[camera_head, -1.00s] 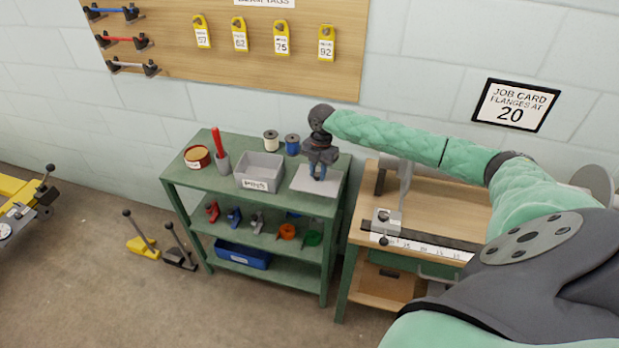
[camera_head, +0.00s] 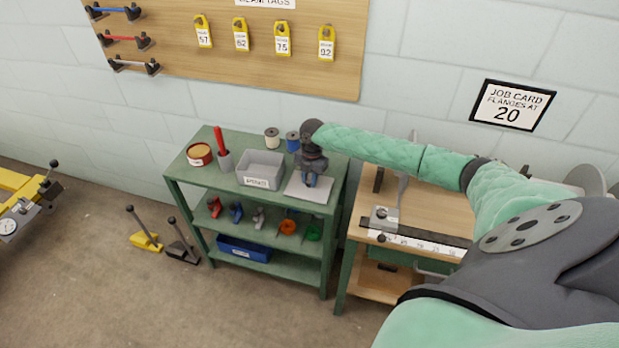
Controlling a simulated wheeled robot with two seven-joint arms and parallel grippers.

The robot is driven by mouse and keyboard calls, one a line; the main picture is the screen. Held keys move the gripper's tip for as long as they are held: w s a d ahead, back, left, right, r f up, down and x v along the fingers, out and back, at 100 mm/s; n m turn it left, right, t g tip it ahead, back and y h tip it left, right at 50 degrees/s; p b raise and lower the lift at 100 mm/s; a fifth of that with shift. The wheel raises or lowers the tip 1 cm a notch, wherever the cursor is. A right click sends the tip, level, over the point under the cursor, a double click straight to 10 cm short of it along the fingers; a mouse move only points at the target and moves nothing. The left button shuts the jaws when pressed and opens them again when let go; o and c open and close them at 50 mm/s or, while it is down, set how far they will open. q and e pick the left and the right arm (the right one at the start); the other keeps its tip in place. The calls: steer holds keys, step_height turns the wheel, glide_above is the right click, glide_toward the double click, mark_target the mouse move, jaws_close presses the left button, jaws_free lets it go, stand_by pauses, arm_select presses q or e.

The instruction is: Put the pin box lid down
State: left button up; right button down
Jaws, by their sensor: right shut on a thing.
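The pin box lid (camera_head: 303,194) is a flat light-grey plate at the right end of the green shelf unit's top. My right gripper (camera_head: 311,181) points down at it and is shut on it. The dark gripper body hides the grip itself. The lid looks level, low over the top or touching it; I cannot tell which. The open grey pin box (camera_head: 260,181) with a white label stands just left of the lid. My left gripper is not in view.
A round tin (camera_head: 199,156), a cup with a red tool (camera_head: 225,160), a white spool (camera_head: 272,138) and a blue spool (camera_head: 292,142) share the shelf unit's top (camera_head: 183,172). A wooden bench (camera_head: 435,205) stands to the right under my right arm.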

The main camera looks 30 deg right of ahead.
steer(key=shift+f, duration=0.1)
steer(key=c, duration=1.2)
jaws_free()
